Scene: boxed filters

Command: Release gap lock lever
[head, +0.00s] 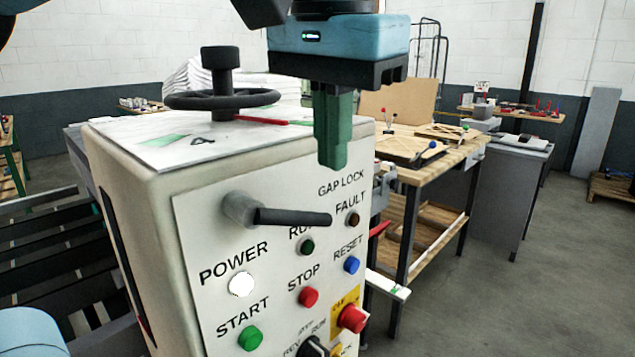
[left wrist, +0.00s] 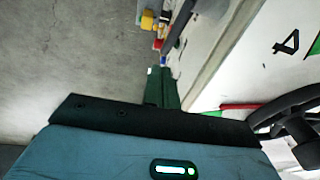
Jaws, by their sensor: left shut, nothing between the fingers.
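The gap lock lever (head: 290,217) is a dark handle on a grey hub, on the front panel of the cream machine cabinet (head: 130,200). It lies about level, its free end pointing right, below the GAP LOCK label (head: 341,184). My left gripper (head: 333,163) has green fingers that are shut and empty. They point down above the lever's free end, apart from it in the picture. In the left wrist view the fingers (left wrist: 160,85) point toward the panel's controls, and a dark bar (left wrist: 180,28) there looks like the lever. My right gripper is not in view.
Below the lever are a green start button (head: 250,338), a red stop button (head: 308,297), a blue reset button (head: 351,265) and a red knob (head: 352,318) on yellow. A black handwheel (head: 222,100) stands on the cabinet top. A wooden workbench (head: 440,150) stands behind, right.

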